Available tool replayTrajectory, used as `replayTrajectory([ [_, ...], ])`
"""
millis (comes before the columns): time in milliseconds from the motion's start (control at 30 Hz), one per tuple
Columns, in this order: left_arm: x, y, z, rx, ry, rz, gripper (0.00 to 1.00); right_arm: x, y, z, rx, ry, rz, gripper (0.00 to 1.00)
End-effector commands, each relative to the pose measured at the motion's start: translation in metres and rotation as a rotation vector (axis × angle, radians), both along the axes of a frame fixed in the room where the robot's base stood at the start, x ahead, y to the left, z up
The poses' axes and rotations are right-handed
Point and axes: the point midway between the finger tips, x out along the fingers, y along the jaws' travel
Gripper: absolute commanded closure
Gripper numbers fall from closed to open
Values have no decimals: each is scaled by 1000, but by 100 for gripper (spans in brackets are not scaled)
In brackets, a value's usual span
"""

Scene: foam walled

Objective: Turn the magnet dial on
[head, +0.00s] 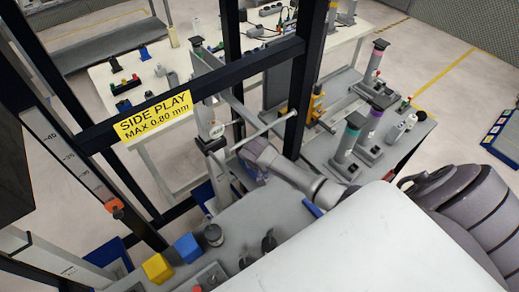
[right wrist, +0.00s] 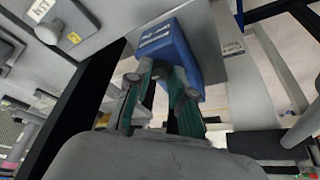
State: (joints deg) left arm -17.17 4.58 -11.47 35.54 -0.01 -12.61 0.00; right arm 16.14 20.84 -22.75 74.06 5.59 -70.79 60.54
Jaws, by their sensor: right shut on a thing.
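A blue block (right wrist: 170,45) with a white label sits ahead of my right gripper in the right wrist view; it looks like the magnet base. My right gripper (right wrist: 167,82) has teal-padded fingers at its near face, closed on a small part there that looks like the dial. The fingers and block hide most of that part, so its on/off position cannot be read. In the head view my right gripper (head: 256,163) is by the grey upright stand (head: 209,125), low behind the dark frame. My left gripper is in neither view.
A dark frame with a yellow "SIDE PLAY" sign (head: 155,115) crosses in front. Yellow (head: 158,268) and blue (head: 188,247) blocks and dark knobs (head: 268,242) stand on the near bench. Several grey stands (head: 350,140) are at the right. A white table (head: 115,85) is behind.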

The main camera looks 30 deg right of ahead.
Motion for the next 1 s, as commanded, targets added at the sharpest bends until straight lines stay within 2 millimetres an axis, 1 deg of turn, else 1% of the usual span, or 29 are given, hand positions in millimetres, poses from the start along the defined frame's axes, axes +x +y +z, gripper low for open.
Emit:
replayTrajectory([
  [133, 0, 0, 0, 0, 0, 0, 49, 0, -1, 0, 0, -1, -1, 100],
  [167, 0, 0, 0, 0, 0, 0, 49, 0, -1, 0, 0, -1, -1, 73],
  [200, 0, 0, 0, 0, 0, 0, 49, 0, -1, 0, 0, -1, -1, 66],
  [267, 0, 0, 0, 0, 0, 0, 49, 0, -1, 0, 0, -1, -1, 56],
  [300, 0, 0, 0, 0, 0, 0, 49, 0, -1, 0, 0, -1, -1, 53],
  [567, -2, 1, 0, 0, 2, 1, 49, 0, 0, 1, 1, -1, 0, 53],
  [667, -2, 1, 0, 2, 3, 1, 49, 0, 1, 4, 1, -2, 1, 53],
  [767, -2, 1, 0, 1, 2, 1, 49, -3, 4, 13, 1, -3, 1, 53],
  [867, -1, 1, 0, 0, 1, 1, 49, -8, 7, 29, 1, -3, 1, 53],
  [1000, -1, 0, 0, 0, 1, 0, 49, -16, 15, 56, 1, -5, 2, 53],
])
